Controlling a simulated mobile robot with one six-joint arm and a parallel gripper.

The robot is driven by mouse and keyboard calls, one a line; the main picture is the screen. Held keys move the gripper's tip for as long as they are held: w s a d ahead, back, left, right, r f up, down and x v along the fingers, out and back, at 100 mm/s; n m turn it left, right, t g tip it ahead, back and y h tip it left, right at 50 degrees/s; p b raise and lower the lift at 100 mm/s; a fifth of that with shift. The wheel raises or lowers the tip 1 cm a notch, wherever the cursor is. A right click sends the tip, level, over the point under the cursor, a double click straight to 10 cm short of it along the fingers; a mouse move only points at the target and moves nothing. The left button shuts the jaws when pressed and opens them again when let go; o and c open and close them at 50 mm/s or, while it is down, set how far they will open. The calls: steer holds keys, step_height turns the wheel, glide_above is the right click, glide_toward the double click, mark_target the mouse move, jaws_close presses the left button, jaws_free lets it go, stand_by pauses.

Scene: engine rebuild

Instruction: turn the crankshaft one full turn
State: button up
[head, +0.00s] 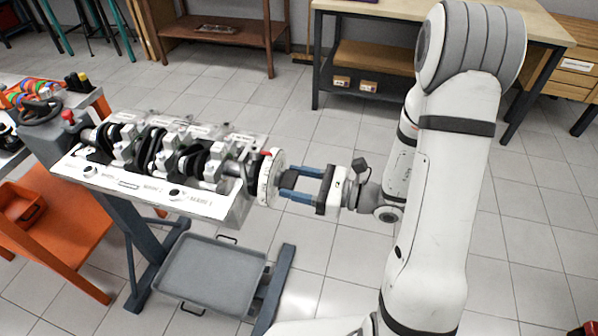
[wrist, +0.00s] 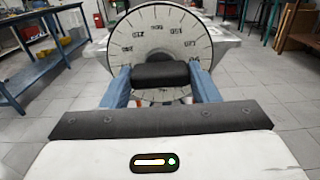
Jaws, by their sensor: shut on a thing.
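The crankshaft (head: 152,152), with dark counterweights and grey journals, lies along the pale engine block (head: 150,194) in the head view. A white degree wheel (head: 268,178) stands at its right end. The wheel's marked face fills the top of the wrist view (wrist: 165,35), with tick marks and numbers. My gripper (head: 284,184) reaches the wheel from the right, with two blue fingers. In the wrist view its fingers (wrist: 160,72) are on either side of a black rounded grip piece (wrist: 160,75) in front of the wheel, and shut on it. The fingertips' contact is partly hidden.
An orange cart (head: 75,240) is at the left. A workbench (head: 385,12) stands behind. Tiled floor is open in front of the bench and right of the stand.

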steer(key=m+p, duration=0.4)
steer(key=shift+s+r+m+p, duration=0.15)
steer(key=shift+m+p, duration=0.15)
steer(key=m+p, duration=0.9)
steer(key=m, duration=0.1)
steer(key=m+p, duration=0.5)
steer(key=m, duration=0.4)
steer(key=m+p, duration=0.1)
steer(key=m, duration=0.3)
steer(key=m+p, duration=0.1)
steer(key=m, duration=0.4)
steer(key=m+p, duration=0.2)
steer(key=m, duration=0.3)
steer(key=shift+f, duration=0.3)
steer(key=shift+m, duration=0.3)
